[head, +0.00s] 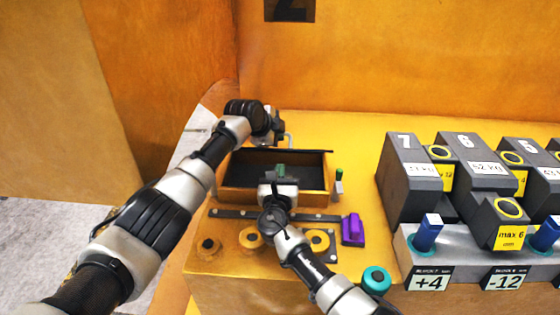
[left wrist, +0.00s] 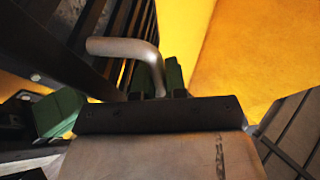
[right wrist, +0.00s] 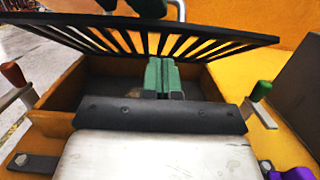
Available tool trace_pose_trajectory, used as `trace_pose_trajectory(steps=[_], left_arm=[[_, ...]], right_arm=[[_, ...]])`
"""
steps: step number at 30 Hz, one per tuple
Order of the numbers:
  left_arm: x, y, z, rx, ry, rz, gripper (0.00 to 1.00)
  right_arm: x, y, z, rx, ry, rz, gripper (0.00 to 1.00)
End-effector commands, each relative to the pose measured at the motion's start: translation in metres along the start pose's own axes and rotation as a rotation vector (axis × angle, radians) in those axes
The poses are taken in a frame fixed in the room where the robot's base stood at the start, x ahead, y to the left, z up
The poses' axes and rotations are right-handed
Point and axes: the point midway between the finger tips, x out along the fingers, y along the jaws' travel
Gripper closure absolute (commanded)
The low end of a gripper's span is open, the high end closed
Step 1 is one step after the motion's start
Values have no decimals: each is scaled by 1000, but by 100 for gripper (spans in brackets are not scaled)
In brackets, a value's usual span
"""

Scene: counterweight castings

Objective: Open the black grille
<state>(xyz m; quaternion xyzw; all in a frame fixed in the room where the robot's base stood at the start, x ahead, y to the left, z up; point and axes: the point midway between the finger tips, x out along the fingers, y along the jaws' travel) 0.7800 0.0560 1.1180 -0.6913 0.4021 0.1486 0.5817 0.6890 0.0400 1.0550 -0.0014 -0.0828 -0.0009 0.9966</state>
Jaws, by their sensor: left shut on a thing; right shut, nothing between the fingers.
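The black grille (right wrist: 150,38) is tilted up over an open yellow box (right wrist: 60,95) in the right wrist view. In the head view it is nearly edge-on, a thin dark line (head: 315,151) at the box's back. Its grey bent handle (left wrist: 125,47) is between the green fingers of my left gripper (left wrist: 158,80), which is shut on it. In the head view my left gripper (head: 278,138) is behind the box. My right gripper (right wrist: 163,75) is shut and empty, its green fingertips over the box opening below the raised grille; it also shows in the head view (head: 281,171).
A red-handled latch (right wrist: 13,74) and a green-handled latch (right wrist: 261,91) flank the box. A purple block (head: 353,229) and round yellow knobs (head: 250,238) are in front. Dark numbered weights (head: 405,178) stand at right, with a teal-topped knob (head: 376,279) before them.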

Motion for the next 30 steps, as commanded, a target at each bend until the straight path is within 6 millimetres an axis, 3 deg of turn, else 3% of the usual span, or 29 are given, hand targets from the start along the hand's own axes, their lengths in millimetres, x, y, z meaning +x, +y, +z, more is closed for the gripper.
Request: trace_pose_trajectory(steps=[6, 19, 30], left_arm=[[0, -1, 0, 1, 0, -3, 100], [0, -1, 0, 1, 0, -3, 100], [2, 4, -2, -2, 3, 11, 100]], right_arm=[[17, 1, 20, 3, -2, 1, 100], [21, 1, 23, 3, -1, 1, 100], [37, -1, 40, 4, -5, -1, 100]])
